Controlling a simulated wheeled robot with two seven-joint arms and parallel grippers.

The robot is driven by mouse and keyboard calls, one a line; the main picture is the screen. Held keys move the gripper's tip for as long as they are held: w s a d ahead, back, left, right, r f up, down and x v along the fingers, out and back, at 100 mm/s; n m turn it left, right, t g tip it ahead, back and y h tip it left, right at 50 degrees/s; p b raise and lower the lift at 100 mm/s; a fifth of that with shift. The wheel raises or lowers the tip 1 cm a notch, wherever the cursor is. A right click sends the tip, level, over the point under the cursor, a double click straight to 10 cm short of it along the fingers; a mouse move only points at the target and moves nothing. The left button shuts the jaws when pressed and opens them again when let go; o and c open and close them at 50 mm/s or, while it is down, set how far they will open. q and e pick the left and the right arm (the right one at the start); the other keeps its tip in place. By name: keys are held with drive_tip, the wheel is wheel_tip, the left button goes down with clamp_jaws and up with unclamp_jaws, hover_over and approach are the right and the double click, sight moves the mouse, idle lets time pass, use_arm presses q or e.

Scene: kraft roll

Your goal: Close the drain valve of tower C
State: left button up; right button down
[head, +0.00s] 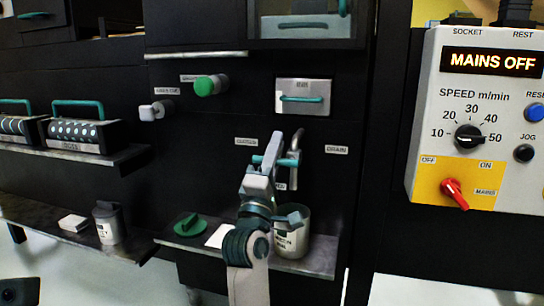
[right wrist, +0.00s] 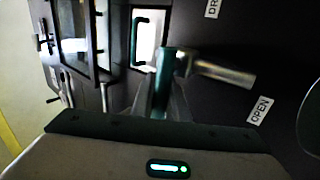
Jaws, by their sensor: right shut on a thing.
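The drain valve's bent metal pipe (head: 297,150) stands out from the black panel, left of the DRAIN label (head: 336,150). Its teal lever (head: 257,159) shows at the left of my right gripper (head: 276,152), pointing left towards a small label (head: 247,141) too blurred to read. In the right wrist view my right gripper (right wrist: 162,98) is shut on the teal lever (right wrist: 166,62), with the metal pipe (right wrist: 228,70) running off to the right. The OPEN label (right wrist: 260,110) is below the pipe there. My arm hides part of the valve. My left gripper is not in view.
A green knob (head: 208,86), a white knob (head: 156,111) and a plate with a teal handle (head: 303,98) are above the valve. A grey container (head: 292,238) and green disc (head: 190,225) sit on the shelf below. A MAINS OFF control box (head: 480,110) stands right.

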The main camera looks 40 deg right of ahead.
drive_tip(key=c, duration=1.7)
unclamp_jaws()
drive_tip(key=shift+c, duration=0.2)
drive_tip(key=shift+r, duration=0.1)
